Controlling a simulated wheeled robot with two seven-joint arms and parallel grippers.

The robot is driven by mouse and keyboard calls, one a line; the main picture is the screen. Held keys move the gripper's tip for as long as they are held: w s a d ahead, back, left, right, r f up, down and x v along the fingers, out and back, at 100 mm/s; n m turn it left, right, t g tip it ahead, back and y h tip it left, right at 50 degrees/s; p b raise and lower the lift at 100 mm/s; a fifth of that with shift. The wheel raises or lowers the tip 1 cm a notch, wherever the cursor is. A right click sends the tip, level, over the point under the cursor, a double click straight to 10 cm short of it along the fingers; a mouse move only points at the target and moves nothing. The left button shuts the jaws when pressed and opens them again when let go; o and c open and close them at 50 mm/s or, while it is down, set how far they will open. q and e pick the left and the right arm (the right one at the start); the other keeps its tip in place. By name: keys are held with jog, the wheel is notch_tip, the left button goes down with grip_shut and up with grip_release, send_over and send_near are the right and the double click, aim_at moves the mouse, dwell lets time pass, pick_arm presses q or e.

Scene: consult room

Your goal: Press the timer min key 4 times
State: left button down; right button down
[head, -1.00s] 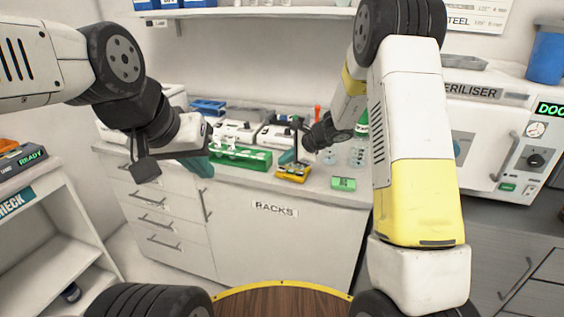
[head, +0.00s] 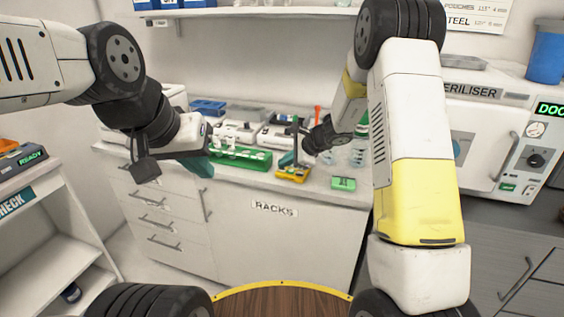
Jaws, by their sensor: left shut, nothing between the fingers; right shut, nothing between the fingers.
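A small yellow device (head: 293,174), which looks like the timer, lies near the front edge of the white counter. Its keys and markings are too small to read. My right gripper (head: 287,160) is shut, pointing left and down, with its teal fingertips right at the device's far left side. I cannot tell whether they touch it or hover just above. A small green device with a display (head: 343,184) lies to the right of the yellow one. My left gripper (head: 200,167) is shut and empty, in front of the counter's left part.
A green rack (head: 240,156) stands left of the yellow device, with white machines (head: 235,131) behind it. Clear glassware (head: 358,155) stands near my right gripper. The steriliser (head: 480,140) is on the right. Bare counter lies around the green device.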

aim_at(285, 170)
jog(key=shift+f, duration=0.2)
dwell(0.3)
jog(key=shift+r, duration=0.9)
jog(key=shift+r, duration=0.1)
jog(key=shift+r, duration=2.45)
dwell(0.5)
